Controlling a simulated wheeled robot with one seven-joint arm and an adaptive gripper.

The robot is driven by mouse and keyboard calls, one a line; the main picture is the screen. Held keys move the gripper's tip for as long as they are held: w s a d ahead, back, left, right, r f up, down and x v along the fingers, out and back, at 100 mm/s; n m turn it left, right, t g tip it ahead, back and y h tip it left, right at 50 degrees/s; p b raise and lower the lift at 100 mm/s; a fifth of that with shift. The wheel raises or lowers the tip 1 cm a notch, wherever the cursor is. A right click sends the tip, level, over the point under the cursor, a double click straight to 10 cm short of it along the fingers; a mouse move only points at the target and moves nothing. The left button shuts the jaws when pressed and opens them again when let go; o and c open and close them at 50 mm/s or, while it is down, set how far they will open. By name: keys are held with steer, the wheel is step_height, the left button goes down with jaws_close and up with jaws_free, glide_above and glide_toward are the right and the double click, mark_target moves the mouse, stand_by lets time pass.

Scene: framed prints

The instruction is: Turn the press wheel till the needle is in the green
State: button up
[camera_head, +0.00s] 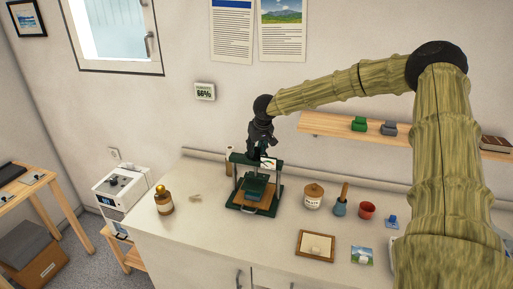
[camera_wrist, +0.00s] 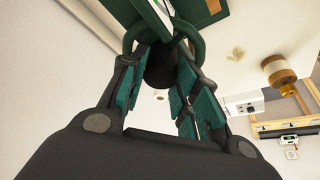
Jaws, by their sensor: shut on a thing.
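A dark green press (camera_head: 233,178) stands on the white counter, with a wooden board and a green block between its posts. A white dial (camera_head: 268,163) with a green area faces me at its top; the needle is too small to read. The press wheel is hidden behind my gripper in the head view. In the wrist view its green rim (camera_wrist: 130,38) curves between my fingers, near a dark round hub. My gripper (camera_head: 261,148) is over the press top, pointing down, shut on the wheel. It also shows in the wrist view (camera_wrist: 160,72), with teal finger pads on both sides.
A lidded jar (camera_head: 313,196), a blue pot with a wooden handle (camera_head: 341,204) and a red pot (camera_head: 367,210) stand right. A framed piece (camera_head: 303,244) lies in front. A wooden shelf (camera_head: 320,126) is on the wall.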

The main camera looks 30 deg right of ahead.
steer(key=shift+w+r+m+g+h+p, duration=0.15)
steer(key=shift+m+h+p, duration=0.35)
steer(key=shift+m, duration=0.7)
steer(key=shift+s+f+m+g+h+p, duration=0.1)
steer(key=shift+m+g+h+p, duration=0.3)
steer(key=shift+m, duration=0.8)
steer(key=o, duration=1)
steer(key=shift+a, duration=0.1)
steer(key=v, duration=1.1)
steer(key=shift+r, duration=0.4)
